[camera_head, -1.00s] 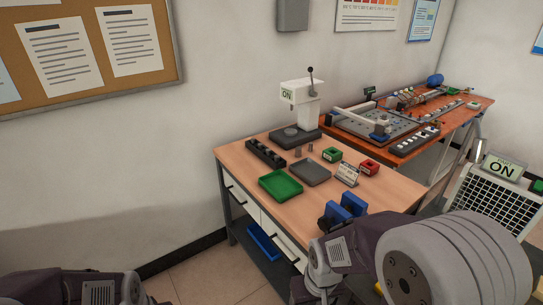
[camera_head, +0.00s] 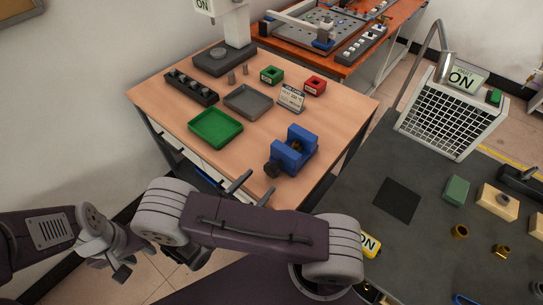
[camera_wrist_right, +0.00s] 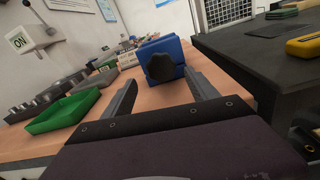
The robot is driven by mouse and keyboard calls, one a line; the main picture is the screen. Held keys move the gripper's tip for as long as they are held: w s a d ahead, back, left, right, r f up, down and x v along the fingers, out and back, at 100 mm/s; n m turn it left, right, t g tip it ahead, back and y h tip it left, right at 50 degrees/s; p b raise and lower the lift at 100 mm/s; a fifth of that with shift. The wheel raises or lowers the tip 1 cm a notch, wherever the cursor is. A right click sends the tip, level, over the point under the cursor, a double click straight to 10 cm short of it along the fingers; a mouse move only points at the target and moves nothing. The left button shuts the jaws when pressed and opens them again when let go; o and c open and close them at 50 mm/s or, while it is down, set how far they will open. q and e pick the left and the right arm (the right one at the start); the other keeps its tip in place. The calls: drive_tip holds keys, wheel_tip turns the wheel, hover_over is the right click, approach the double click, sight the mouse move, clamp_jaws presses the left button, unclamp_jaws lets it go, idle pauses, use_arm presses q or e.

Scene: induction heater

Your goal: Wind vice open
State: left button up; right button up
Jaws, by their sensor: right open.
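The blue vice (camera_head: 296,152) stands near the front right corner of the wooden table, with a dark gap between its two blue jaws. Its black lobed knob (camera_head: 271,170) faces me; in the right wrist view the knob (camera_wrist_right: 161,67) hides part of the vice body (camera_wrist_right: 160,46). My right gripper (camera_head: 264,180) is open and empty, just in front of the knob. In the wrist view its fingertips (camera_wrist_right: 162,80) lie to either side of the knob, and contact cannot be told. My left gripper (camera_head: 121,270) hangs low at the left, away from the table; its opening is unclear.
On the wooden table (camera_head: 345,110) are a green tray (camera_head: 215,128), a grey tray (camera_head: 248,100), a black block rack (camera_head: 190,86), a small sign (camera_head: 291,97), and green and red boxes. A dark bench (camera_head: 420,240) with small parts is at the right.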

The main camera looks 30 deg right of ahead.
sight(270, 173)
drive_tip(key=shift+n+t, duration=0.4)
drive_tip(key=shift+t, duration=0.2)
drive_tip(key=x, duration=0.2)
drive_tip(key=p+x, duration=0.1)
drive_tip(key=x, duration=0.3)
drive_tip(key=shift+s+d, duration=0.3)
drive_tip(key=shift+d, duration=0.05)
drive_tip(key=shift+w+d, duration=0.2)
drive_tip(key=shift+d, duration=0.05)
drive_tip(key=c, duration=1.4)
drive_tip(key=shift+o, duration=0.2)
drive_tip(key=shift+r+n+p, duration=0.25)
drive_tip(key=shift+n+p, duration=0.7)
drive_tip(key=shift+n, duration=0.05)
drive_tip(key=shift+n+y+p, duration=0.3)
drive_tip(key=shift+n+p, duration=0.25)
drive_tip(key=shift+n, duration=0.65)
drive_tip(key=shift+f+n, duration=0.2)
drive_tip(key=shift+n, duration=0.4)
use_arm(q)
drive_tip(key=r, duration=0.2)
drive_tip(key=s+r, duration=0.1)
drive_tip(key=r, duration=0.1)
drive_tip(key=shift+s+a+r, duration=0.15)
drive_tip(key=shift+a+r, duration=0.05)
